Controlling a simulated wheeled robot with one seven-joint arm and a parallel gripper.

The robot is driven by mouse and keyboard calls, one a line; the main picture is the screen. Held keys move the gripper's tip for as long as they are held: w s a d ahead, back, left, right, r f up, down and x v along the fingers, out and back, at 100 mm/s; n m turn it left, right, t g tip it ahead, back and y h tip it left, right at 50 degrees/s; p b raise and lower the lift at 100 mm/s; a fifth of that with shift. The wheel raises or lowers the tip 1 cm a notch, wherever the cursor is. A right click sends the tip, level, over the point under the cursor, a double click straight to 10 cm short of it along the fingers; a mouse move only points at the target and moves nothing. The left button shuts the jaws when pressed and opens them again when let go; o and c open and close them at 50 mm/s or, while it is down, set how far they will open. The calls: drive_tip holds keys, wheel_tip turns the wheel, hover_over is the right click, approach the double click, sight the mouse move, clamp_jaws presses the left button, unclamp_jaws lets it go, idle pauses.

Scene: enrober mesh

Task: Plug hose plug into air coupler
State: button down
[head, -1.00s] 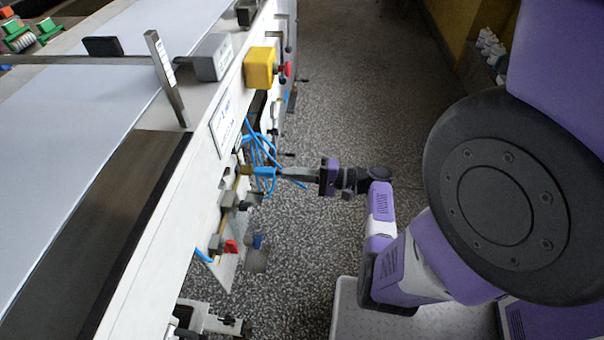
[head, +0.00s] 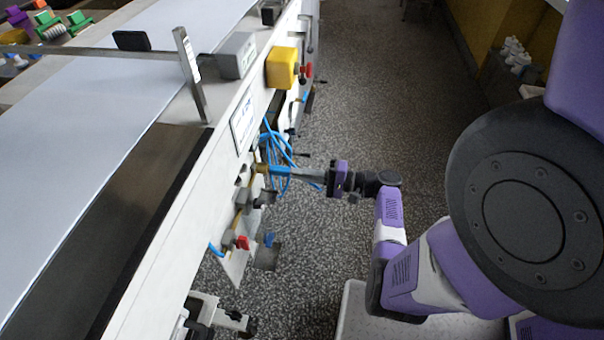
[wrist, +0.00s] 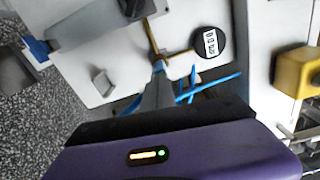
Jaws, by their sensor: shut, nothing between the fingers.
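The brass air coupler (head: 261,168) sticks out from the white machine side. A blue piece that looks like the hose plug (head: 280,170) lies in line with it, against its outer end; I cannot tell whether it is seated. My gripper (head: 294,174) is shut with nothing between its fingers, its tips right at the outer end of the blue piece. In the wrist view the shut fingers (wrist: 158,76) point at the brass fitting (wrist: 153,46), with a little blue at their tips. The fingers hide most of the plug there.
Looped blue hose (head: 272,145) hangs beside the coupler. A round gauge (wrist: 209,42) sits close by in the wrist view. A yellow box (head: 281,68) is farther along the machine. Red (head: 242,242) and blue handles are below. The speckled floor (head: 400,110) is clear.

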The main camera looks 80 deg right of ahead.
drive_tip(key=shift+w, duration=0.35)
drive_tip(key=shift+s, duration=0.15)
drive_tip(key=s, duration=1)
drive_tip(key=shift+s+d+b, duration=0.15)
drive_tip(key=shift+d+b, duration=0.25)
drive_tip(key=shift+b, duration=0.05)
